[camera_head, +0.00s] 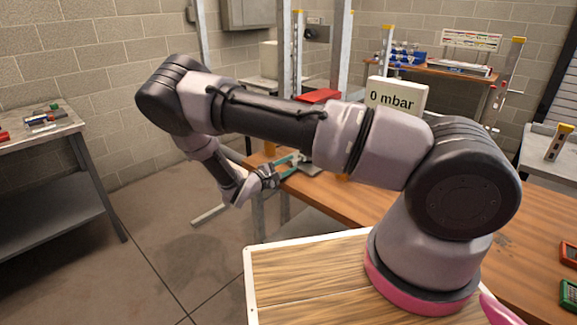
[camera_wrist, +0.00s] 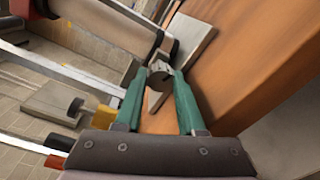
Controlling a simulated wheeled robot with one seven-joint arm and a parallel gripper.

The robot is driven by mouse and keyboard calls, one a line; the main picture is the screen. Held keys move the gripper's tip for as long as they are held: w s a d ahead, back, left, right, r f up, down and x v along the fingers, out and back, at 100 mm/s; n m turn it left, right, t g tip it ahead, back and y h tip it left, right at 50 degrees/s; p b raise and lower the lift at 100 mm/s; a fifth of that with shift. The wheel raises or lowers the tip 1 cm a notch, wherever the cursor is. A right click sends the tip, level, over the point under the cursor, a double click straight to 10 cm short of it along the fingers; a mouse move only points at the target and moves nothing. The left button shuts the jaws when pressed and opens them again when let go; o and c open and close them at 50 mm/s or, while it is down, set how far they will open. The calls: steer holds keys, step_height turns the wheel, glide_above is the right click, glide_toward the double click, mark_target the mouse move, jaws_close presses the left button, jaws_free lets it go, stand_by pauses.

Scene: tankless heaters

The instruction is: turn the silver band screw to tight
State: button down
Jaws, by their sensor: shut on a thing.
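My gripper (camera_wrist: 162,77) has two teal fingers, and in the wrist view they are closed in on a small silver piece, which looks like the silver band screw (camera_wrist: 160,67). The screw sits between the fingertips, beside the dark end of a beige cylinder (camera_wrist: 108,28). The fingertips cover its sides, so how far it is turned cannot be told. In the head view my gripper (camera_head: 287,161) is small and reaches in at the left edge of the wooden bench (camera_head: 350,203); the screw is too small to make out there.
A white sign (camera_head: 396,98) reading "0 mbar" stands on the bench behind my arm. A red item (camera_head: 317,96) lies nearby. Metal posts (camera_head: 298,50) rise close to my gripper. A grey side table (camera_head: 40,140) stands at the left, with open floor between.

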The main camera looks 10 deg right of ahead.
steer(key=shift+m, duration=0.6)
steer(key=c, duration=0.8)
jaws_free()
steer(key=shift+s+a, duration=0.1)
steer(key=v, duration=1)
steer(key=shift+s+a, duration=0.2)
